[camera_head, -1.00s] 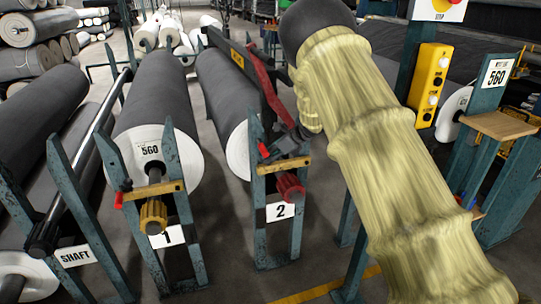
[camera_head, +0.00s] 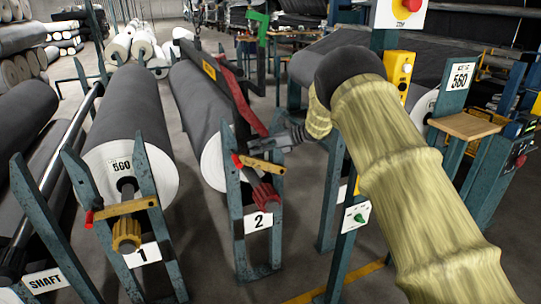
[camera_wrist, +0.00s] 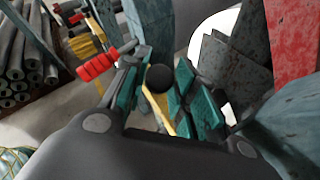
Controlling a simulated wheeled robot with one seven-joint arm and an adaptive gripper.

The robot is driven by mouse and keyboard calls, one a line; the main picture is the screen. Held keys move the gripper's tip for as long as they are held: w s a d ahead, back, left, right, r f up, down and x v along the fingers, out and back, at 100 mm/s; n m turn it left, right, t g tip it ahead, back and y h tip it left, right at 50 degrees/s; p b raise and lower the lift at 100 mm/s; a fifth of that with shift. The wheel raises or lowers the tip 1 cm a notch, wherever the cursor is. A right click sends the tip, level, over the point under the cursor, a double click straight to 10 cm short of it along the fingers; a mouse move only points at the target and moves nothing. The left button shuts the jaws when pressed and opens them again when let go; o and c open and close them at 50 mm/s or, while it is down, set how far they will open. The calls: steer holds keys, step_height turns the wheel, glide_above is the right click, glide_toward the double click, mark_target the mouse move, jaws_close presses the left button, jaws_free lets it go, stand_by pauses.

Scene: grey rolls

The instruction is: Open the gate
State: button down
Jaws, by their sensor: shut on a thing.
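The gate at stand 2 is a yellow bar (camera_head: 264,167) across the fork of the blue-green stand (camera_head: 238,235), with a red piece (camera_head: 238,162) at its left end. It slopes down to the right, while the yellow bar (camera_head: 122,208) at stand 1 lies across its posts. My gripper (camera_head: 262,147) is at the gate of stand 2, reaching in from the right. In the wrist view its teal-padded fingers (camera_wrist: 158,85) are closed around a round black knob (camera_wrist: 160,78), with part of the yellow bar (camera_wrist: 168,118) behind. The knob is hidden in the head view.
Large grey rolls (camera_head: 125,105) lie to the left. A wooden shelf post (camera_head: 464,126) and a control box (camera_head: 398,72) stand right.

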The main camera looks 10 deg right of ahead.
steer(key=shift+w+d+r+m+y+b, duration=0.2)
steer(key=shift+d+r+y, duration=0.15)
steer(key=shift+d, duration=0.2)
steer(key=shift+w+d+r+m+y+b, duration=0.15)
steer(key=shift+d+r+m+y, duration=0.1)
steer(key=shift+d+y, duration=0.25)
